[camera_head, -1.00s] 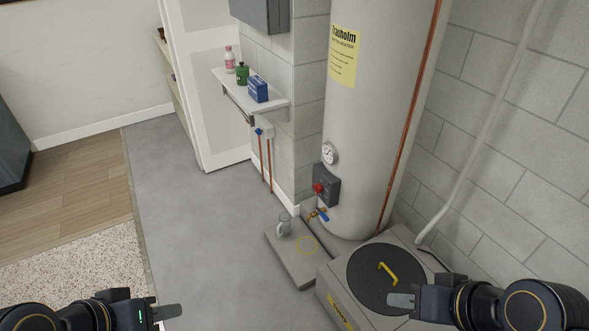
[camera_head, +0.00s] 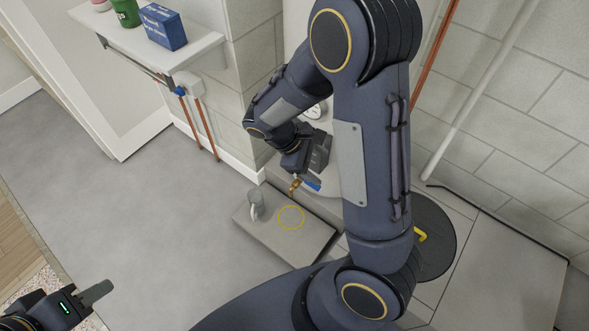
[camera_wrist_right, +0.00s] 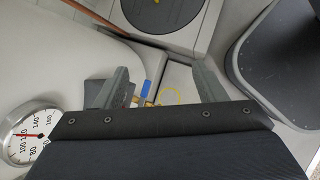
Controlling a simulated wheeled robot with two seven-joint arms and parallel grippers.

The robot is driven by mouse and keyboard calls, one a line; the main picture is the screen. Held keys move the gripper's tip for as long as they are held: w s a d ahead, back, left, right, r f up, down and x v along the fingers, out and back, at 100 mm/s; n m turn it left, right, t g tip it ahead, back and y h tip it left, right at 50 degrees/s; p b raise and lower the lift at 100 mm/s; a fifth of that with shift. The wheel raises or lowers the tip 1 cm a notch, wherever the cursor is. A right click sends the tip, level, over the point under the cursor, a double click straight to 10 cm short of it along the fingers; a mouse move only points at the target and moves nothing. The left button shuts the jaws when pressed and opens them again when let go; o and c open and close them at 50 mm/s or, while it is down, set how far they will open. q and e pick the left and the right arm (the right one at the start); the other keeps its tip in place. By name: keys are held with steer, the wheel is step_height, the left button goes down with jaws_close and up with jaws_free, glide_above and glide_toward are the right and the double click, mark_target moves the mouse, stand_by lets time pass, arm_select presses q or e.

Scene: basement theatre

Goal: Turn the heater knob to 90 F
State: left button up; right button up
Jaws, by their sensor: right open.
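The white heater tank (camera_head: 296,28) stands behind my right arm in the head view. Its dark control box (camera_head: 320,152) is partly covered by my wrist, and also shows behind a finger in the right wrist view (camera_wrist_right: 94,92). The red knob is hidden in both views. The round gauge (camera_wrist_right: 33,134) is at the lower left of the wrist view, its red needle pointing left. My right gripper (camera_wrist_right: 161,80) is open and empty, close to the box; I cannot tell whether it touches. My left gripper (camera_head: 98,293) is low at the left, far from the heater; its opening is unclear.
A brass valve with a blue handle (camera_head: 311,185) is just below the box. A glass mug (camera_head: 256,203) stands on a low slab (camera_head: 285,241) marked with a yellow ring. A wall shelf (camera_head: 190,55) holds containers. A black round lid (camera_head: 437,250) lies right. Floor at left is clear.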

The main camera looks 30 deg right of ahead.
steer(key=w+a+f+n+t+h+b, duration=0.2)
steer(key=w+f+n+t+h+b, duration=0.4)
steer(key=f, duration=0.5)
steer(key=w+a+f+n+t+h+b, duration=0.1)
steer(key=w+f+n+t+h+b, duration=0.35)
steer(key=w+f+n, duration=0.45)
arm_select(q)
step_height(320, 180, down, 14)
steer(key=b, duration=0.1)
steer(key=shift+b, duration=0.3)
arm_select(e)
steer(key=s+f+x, duration=0.1)
steer(key=x, duration=0.6)
steer(key=shift+d+m, duration=0.25)
steer(key=shift+m, duration=0.15)
arm_select(q)
steer(key=shift+s, duration=0.1)
arm_select(e)
steer(key=shift+f+g, duration=0.1)
steer(key=shift+g, duration=0.15)
steer(key=c, duration=1)
